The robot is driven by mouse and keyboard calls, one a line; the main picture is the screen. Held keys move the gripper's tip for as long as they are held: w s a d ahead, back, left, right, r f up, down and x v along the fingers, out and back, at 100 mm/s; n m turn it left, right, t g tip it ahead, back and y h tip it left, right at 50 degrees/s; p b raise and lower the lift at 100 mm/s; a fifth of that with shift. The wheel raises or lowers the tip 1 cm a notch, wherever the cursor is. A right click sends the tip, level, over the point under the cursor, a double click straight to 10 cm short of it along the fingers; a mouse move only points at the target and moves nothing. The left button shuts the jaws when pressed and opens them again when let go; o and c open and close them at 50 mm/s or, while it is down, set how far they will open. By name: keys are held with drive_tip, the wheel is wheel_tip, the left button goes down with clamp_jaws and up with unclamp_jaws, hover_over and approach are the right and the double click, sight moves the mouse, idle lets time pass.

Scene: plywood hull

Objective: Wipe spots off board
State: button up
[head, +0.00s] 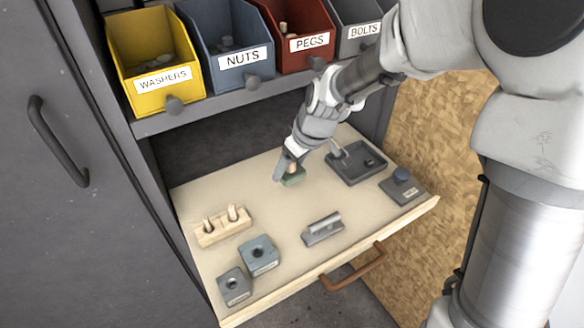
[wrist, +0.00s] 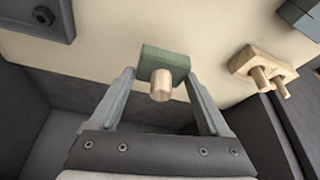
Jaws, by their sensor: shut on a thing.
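The board (head: 275,205) is a cream pull-out surface with a brown handle at its front. My gripper (head: 291,163) reaches down over the back middle of it. It is shut on a green block with a wooden peg handle (head: 293,178), low at the board; whether it touches is hard to tell. In the wrist view my gripper's fingers (wrist: 160,78) stand either side of the peg, with the green block (wrist: 165,60) beyond. I cannot make out clear spots; the area under the block and my gripper is hidden.
On the board are a wooden peg block (head: 223,228), two blue-grey nut blocks, a grey metal holder (head: 322,229), a dark tray (head: 356,163) and a dark block with a blue knob (head: 402,187). Labelled bins (head: 155,65) stand on a shelf above. The middle is clear.

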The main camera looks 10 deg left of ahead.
drive_tip(key=shift+r+p, duration=1.05)
drive_tip(key=shift+r, duration=0.7)
